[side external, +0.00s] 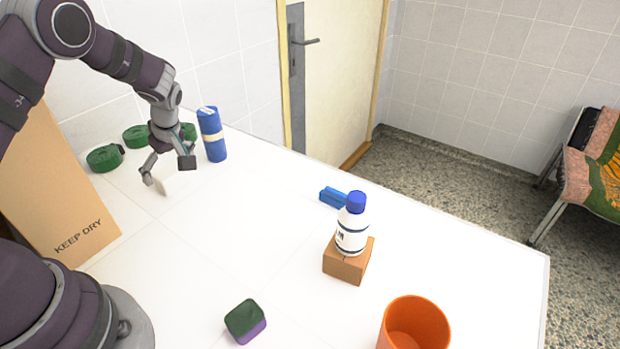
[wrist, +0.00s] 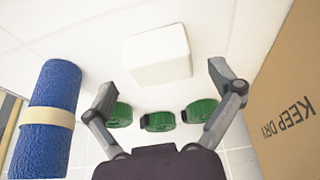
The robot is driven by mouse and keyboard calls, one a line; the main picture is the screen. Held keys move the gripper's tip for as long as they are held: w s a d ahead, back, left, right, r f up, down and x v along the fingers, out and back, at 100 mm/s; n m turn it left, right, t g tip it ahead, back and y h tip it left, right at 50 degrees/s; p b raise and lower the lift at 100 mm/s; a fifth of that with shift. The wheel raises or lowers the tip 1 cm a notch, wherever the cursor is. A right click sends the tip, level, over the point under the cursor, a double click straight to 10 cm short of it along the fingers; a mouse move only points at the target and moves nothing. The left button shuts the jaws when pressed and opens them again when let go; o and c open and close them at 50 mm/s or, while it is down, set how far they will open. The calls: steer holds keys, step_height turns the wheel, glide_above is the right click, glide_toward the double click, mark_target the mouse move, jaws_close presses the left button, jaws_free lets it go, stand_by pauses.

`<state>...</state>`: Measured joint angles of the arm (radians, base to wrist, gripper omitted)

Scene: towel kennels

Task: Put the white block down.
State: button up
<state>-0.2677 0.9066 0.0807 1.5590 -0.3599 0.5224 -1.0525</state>
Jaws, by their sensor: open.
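The white block (wrist: 158,56) lies in the wrist view ahead of my fingers, with a clear gap on both sides. In the side view the white block (side external: 164,185) shows faintly, pale against the white table, below and between the fingers; it appears to rest on the table top. My gripper (side external: 167,172) is at the far left of the table, its two fingers spread wide and holding nothing. It also shows open in the wrist view (wrist: 161,78).
Green straps (side external: 105,157) in rolls and a blue rolled towel (side external: 211,134) stand close by my gripper. A "KEEP DRY" cardboard panel (side external: 62,195) is at left. A bottle (side external: 352,228) on a brown block (side external: 347,265), a blue block (side external: 333,197), a green-and-purple block (side external: 245,322) and an orange cup (side external: 413,325) are farther off.

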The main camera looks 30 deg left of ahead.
steer(key=v, duration=1.1)
steer(key=s+d+r+m+t+h, duration=0.2)
steer(key=s+d+r+m, duration=0.2)
steer(key=d+m, duration=0.3)
steer(key=s+d+r+m+t+h, duration=0.2)
steer(key=s+d+m, duration=0.4)
steer(key=m, duration=0.5)
steer(key=shift+s+d+r+t+h, duration=0.35)
steer(key=shift+s+r+t, duration=0.4)
steer(key=shift+r, duration=0.25)
